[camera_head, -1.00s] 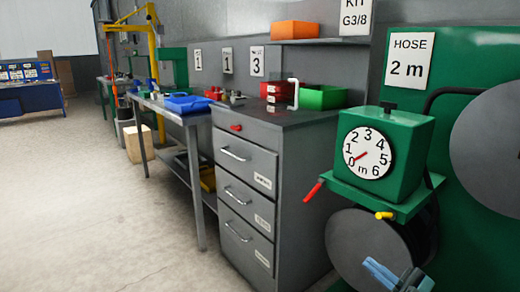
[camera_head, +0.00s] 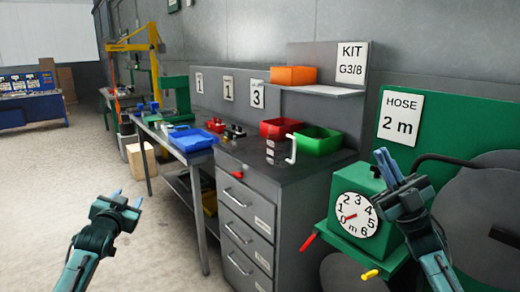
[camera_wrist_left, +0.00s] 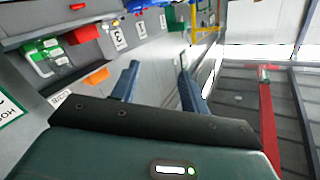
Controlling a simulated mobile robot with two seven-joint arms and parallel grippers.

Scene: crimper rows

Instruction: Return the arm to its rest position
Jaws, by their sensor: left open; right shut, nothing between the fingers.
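My left gripper (camera_head: 127,198) is raised at the lower left of the head view, over the floor and left of the grey drawer cabinet. It is open and empty; its two blue fingers stand apart in the left wrist view (camera_wrist_left: 158,85). My right gripper (camera_head: 390,166) is at the right of the head view, in front of the green hose-measuring unit (camera_head: 343,197) and covering part of it. Its blue fingers are together and hold nothing. The unit's white dial (camera_head: 356,216) faces me, its red needle near 0.
The grey drawer cabinet (camera_head: 244,225) carries red (camera_head: 280,128) and green (camera_head: 318,143) bins. A workbench with a blue tray (camera_head: 193,139) continues behind it. An orange bin (camera_head: 295,75) is on the shelf. The floor at left is clear. Red and yellow handles stick out below the dial.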

